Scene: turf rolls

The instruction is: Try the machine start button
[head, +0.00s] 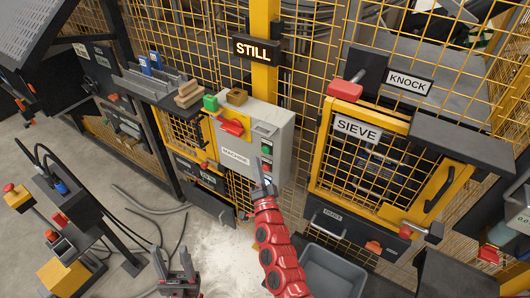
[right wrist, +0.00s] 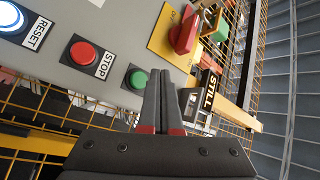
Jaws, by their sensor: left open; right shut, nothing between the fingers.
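The grey machine box (head: 243,137), labelled MACHINE, hangs on the yellow fence. In the right wrist view its panel (right wrist: 105,20) carries a green button (right wrist: 137,79), a red button (right wrist: 84,53) marked STOP and a lit white-blue button (right wrist: 10,18) marked RESET. No label shows on the green button; my gripper covers the area beside it. My right gripper (head: 258,166) is shut and empty in front of the panel. Its fingertips (right wrist: 160,90) appear just right of the green button; I cannot tell whether they touch anything. My left gripper (head: 177,272) is open and empty, low over the floor.
A red switch (head: 232,126) sits on a yellow plate on the box, with a padlock beside it. A lit STILL sign (head: 256,49) is above. The SIEVE gate (head: 385,160) stands right, a grey bin (head: 330,272) below it. Cables lie on the floor.

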